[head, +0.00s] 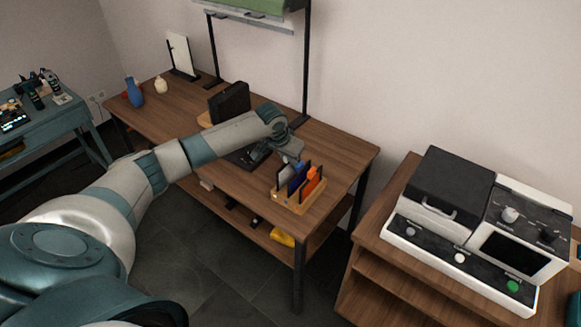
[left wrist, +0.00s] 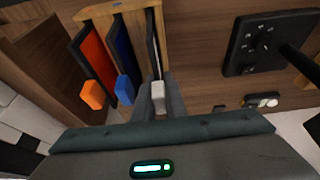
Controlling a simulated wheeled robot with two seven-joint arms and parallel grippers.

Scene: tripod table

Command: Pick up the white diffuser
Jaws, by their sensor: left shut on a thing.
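The white diffuser is the panel with the white tab (left wrist: 158,92). It stands nearly edge-on in a slot of the wooden rack (left wrist: 88,12), beside a blue-tabbed panel (left wrist: 124,60) and an orange-tabbed panel (left wrist: 92,60). My left gripper (left wrist: 159,100) is shut on the white tab, one finger on each side. In the head view my left gripper (head: 290,157) is over the left end of the rack (head: 300,202), and the panel's lower part shows there. The diffuser's far face is hidden. My right gripper is not in view.
The rack stands near the right end of the wooden table (head: 345,150). A black device (left wrist: 262,45) lies close by. A black case (head: 229,102), a blue vase (head: 134,92) and a lamp post (head: 307,65) stand farther back. A cabinet bears a black-and-white machine (head: 455,235) at the right.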

